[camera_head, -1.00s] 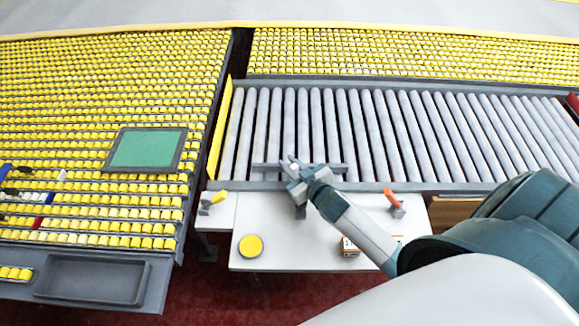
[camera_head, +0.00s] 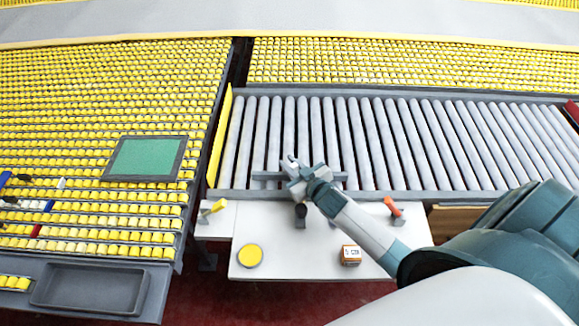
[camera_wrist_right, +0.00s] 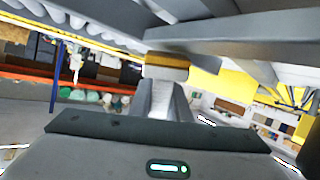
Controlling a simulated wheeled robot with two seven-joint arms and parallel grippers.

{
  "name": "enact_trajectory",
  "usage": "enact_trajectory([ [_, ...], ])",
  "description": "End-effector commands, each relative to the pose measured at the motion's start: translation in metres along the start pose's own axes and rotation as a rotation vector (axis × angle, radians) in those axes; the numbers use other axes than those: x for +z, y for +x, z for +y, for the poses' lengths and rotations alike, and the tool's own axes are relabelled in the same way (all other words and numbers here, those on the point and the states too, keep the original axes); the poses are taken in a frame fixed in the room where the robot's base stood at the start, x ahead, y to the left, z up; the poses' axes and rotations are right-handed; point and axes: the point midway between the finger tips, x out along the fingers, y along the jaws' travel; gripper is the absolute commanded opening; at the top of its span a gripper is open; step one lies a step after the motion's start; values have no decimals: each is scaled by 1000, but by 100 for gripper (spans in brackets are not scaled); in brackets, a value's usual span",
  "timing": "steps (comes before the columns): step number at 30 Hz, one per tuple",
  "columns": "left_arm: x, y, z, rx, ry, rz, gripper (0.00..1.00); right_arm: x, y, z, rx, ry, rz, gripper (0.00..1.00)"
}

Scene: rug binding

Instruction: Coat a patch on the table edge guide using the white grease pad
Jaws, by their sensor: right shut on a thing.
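The edge guide, a short grey bar (camera_head: 340,177), runs along the near edge of the roller table. My right gripper (camera_head: 297,171) is at the middle of the bar and covers part of it. In the wrist view it is shut on a small block with a whitish face and a tan-yellow band, which looks like the grease pad (camera_wrist_right: 166,70). A grey bar, likely the guide (camera_wrist_right: 250,40), crosses close beside the pad. I cannot tell whether they touch. My left gripper is not in view.
A white side table (camera_head: 285,240) carries a yellow round tin (camera_head: 249,256), a small orange-and-white box (camera_head: 350,255), a dark holder (camera_head: 300,215), and yellow-handled (camera_head: 214,208) and orange-handled (camera_head: 393,206) tools. The grey rollers (camera_head: 430,140) are clear. A green panel (camera_head: 146,157) lies left.

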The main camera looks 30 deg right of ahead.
Motion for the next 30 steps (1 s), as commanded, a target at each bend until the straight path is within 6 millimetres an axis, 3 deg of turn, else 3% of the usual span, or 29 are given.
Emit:
enact_trajectory([
  [9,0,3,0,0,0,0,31,-3,17,12,0,-1,0,0],
  [20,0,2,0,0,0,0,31,-3,18,12,0,0,-1,0],
  [30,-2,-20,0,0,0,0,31,-24,11,16,0,0,0,0],
])
